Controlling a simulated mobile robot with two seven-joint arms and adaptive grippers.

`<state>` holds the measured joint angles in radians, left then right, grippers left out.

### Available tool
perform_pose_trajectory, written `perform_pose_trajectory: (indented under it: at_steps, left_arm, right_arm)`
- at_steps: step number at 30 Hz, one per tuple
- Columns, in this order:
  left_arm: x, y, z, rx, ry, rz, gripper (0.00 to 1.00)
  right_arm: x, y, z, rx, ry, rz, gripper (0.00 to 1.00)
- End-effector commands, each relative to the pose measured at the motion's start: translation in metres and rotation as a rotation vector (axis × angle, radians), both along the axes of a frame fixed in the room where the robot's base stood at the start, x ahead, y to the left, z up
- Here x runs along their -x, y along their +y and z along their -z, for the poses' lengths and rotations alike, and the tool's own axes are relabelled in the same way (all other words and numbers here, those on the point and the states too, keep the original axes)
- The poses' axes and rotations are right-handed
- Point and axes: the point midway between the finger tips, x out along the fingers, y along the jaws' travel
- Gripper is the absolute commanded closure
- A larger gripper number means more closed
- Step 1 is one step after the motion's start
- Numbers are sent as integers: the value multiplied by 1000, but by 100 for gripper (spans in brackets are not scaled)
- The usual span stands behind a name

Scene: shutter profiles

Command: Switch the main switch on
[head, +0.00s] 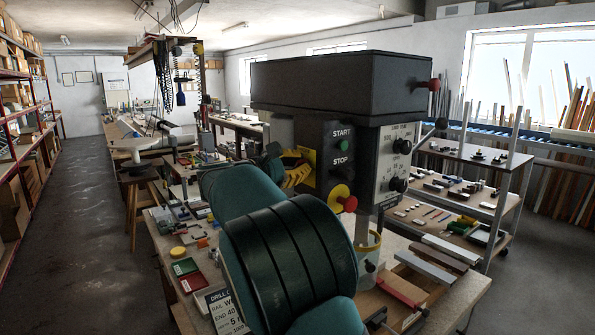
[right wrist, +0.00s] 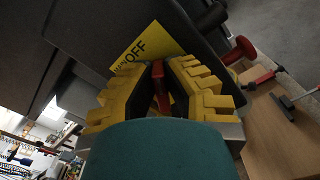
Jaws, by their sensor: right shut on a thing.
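My left gripper is not in view.
A green START button (head: 343,145), a STOP button and a red mushroom button (head: 349,204) sit on the press front, close to the gripper. The workbench (head: 455,290) below holds boards, a red-handled clamp and small parts. A shelf cart (head: 470,155) stands at right.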

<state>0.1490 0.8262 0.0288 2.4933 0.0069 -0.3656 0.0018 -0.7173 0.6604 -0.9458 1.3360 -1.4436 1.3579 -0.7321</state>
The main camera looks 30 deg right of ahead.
Motion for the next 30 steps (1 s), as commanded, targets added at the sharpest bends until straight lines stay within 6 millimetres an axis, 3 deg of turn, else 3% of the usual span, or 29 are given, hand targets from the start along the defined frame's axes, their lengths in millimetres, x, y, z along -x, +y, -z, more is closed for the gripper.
perform_pose_trajectory:
  at_steps: [18,30]
  left_arm:
    - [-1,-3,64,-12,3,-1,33]
    - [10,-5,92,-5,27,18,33]
  right_arm:
    - [5,-1,9,-45,-585,1,100]
    - [6,-2,10,-66,-870,1,100]
